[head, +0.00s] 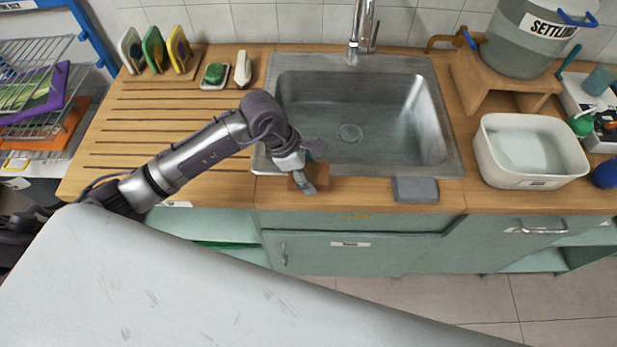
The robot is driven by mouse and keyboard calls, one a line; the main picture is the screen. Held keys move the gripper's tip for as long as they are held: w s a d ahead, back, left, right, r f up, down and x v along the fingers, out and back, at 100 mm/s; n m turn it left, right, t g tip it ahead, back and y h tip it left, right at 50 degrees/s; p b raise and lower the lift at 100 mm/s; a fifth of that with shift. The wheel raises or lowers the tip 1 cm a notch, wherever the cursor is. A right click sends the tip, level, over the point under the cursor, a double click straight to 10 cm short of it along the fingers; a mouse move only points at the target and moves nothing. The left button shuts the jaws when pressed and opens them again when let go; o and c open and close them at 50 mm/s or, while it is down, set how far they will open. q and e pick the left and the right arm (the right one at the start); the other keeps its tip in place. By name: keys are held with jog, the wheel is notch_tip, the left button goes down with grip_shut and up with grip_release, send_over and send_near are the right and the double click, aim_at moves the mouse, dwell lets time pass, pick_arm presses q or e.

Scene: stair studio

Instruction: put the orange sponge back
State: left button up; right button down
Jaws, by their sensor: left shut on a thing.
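My left gripper (305,172) is over the counter strip at the front edge of the sink. It is shut on a brownish-orange block, the orange sponge (320,174), partly hidden by the fingers. I cannot tell whether the sponge touches the counter. My right gripper is not in view.
A steel sink (350,100) is behind the gripper. A grey block (415,190) lies at its front right. A white basin (530,150) stands on the right. Upright pads (154,49), a green sponge on a dish (215,74) and a brush (243,68) are at the back left.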

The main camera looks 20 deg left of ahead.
pick_arm(q)
notch_tip(320, 180, down, 3)
jog(key=shift+a+f+p, duration=0.1)
jog(key=shift+p, duration=0.65)
jog(key=shift+f, duration=0.45)
jog(key=shift+f, duration=0.15)
jog(key=o, duration=1.2)
